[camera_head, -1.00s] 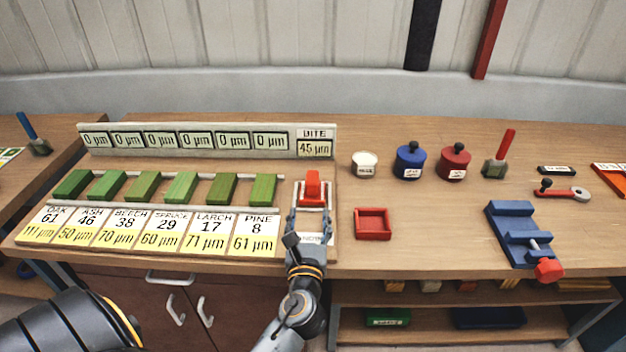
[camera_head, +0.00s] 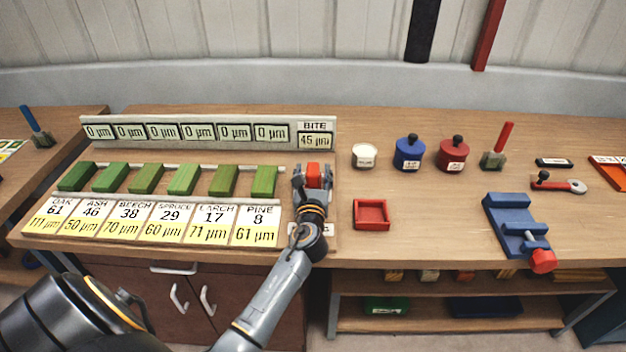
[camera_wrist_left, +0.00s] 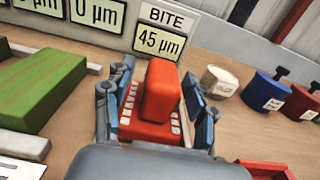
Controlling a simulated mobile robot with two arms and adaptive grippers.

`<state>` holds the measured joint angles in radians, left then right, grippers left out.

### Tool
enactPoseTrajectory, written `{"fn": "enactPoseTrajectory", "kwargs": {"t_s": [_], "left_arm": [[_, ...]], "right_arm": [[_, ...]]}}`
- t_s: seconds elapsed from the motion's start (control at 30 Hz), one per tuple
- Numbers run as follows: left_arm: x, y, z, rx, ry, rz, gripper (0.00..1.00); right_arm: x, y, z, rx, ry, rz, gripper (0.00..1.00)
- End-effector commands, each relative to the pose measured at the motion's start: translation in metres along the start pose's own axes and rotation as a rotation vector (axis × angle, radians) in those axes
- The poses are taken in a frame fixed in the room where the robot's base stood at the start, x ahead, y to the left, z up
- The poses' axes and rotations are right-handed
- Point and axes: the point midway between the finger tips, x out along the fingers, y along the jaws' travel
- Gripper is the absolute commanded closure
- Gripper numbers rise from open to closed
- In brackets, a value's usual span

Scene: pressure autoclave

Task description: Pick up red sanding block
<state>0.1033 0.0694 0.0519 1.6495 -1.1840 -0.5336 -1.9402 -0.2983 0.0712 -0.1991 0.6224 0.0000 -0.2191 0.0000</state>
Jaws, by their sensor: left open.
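The red sanding block (camera_head: 313,170) stands at the right end of the sample board, below the "BITE 45 µm" sign. In the left wrist view the block (camera_wrist_left: 160,92) has a raised red grip on a wider red base with pale marks along its edges. My left gripper (camera_head: 312,178) is at the block, coming from the front. In the left wrist view its open fingers (camera_wrist_left: 158,100) stand on either side of the block. I cannot tell whether they touch the base. My right gripper is not in view.
Several green wood blocks (camera_head: 183,180) lie in a row left of the gripper, above labelled cards. A red tray (camera_head: 371,228), a white jar (camera_head: 363,156), blue (camera_head: 409,155) and red (camera_head: 452,156) pots and a blue vise (camera_head: 515,225) stand to the right. Bare table lies between them.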

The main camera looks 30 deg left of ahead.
Motion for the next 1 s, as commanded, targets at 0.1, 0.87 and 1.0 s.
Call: {"fn": "enactPoseTrajectory", "kwargs": {"t_s": [0.1, 0.87, 1.0], "left_arm": [[0.001, 0.0, -0.001, 0.0, 0.001, 0.0, 0.43], [0.0, 0.0, 0.006, 0.0, -0.002, -0.001, 1.0], [0.0, 0.0, 0.02, 0.001, -0.003, -0.001, 1.0]], "right_arm": [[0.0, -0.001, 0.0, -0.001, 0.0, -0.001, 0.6], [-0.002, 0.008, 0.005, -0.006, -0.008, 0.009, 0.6], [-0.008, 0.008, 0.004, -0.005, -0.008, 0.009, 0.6]]}}
